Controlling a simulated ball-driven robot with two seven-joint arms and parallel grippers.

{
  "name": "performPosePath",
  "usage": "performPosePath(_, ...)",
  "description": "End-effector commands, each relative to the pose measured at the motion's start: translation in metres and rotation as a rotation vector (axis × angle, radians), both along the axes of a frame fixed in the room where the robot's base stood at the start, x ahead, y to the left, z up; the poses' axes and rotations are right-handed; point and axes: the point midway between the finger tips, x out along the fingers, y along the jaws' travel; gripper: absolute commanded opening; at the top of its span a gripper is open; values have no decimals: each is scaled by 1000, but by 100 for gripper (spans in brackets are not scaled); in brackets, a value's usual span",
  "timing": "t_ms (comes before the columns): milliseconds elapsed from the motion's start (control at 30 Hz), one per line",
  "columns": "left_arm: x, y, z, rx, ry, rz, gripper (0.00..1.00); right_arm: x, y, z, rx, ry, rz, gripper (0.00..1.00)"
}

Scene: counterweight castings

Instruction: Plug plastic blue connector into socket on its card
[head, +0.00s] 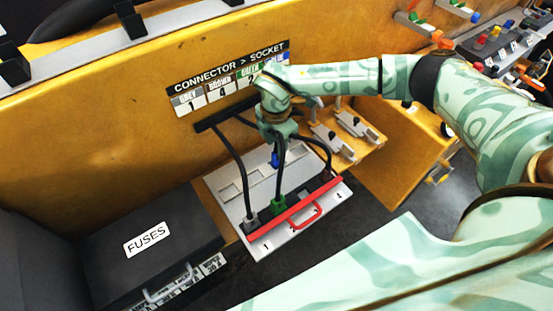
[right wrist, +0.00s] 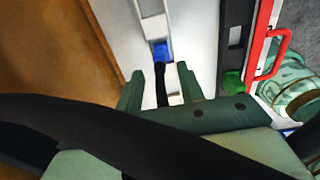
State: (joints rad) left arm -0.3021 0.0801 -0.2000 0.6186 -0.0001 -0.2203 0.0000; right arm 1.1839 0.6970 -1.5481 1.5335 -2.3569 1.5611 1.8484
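The blue connector (head: 275,159) is on a black cable above or at the back part of the white card (head: 225,178). It also shows in the right wrist view (right wrist: 160,50), in line with a row of white blocks; whether it is seated there I cannot tell. My right gripper (right wrist: 162,76) is open, its fingers apart on either side of the blue connector's cable, with the connector just beyond the fingertips. The green connector (head: 278,203) and the grey connector (head: 250,221) stand at the dark socket strip behind the red bar (head: 290,204). My left gripper is not in view.
A CONNECTOR > SOCKET sign (head: 190,101) on the orange wall reads grey 1, brown 4, green 2; my arm partly covers the blue entry. A red handle (head: 317,216) sticks out from the card. A FUSES box (head: 170,255) stands left. Black cables arch over the card.

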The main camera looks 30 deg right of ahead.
Motion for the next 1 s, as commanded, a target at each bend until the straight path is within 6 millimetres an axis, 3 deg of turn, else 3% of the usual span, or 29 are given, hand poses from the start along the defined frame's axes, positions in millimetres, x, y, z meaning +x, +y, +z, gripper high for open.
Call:
performPosePath(200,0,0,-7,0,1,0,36,0,-1,-36,-1,4,0,38)
performPosePath(467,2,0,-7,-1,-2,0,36,0,-1,-40,0,1,0,38)
performPosePath(500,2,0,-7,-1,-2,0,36,0,-1,-40,1,1,0,35)
performPosePath(633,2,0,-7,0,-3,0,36,0,-1,-40,1,2,0,0)
performPosePath(1000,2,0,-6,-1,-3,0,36,0,-1,-38,1,1,1,0)
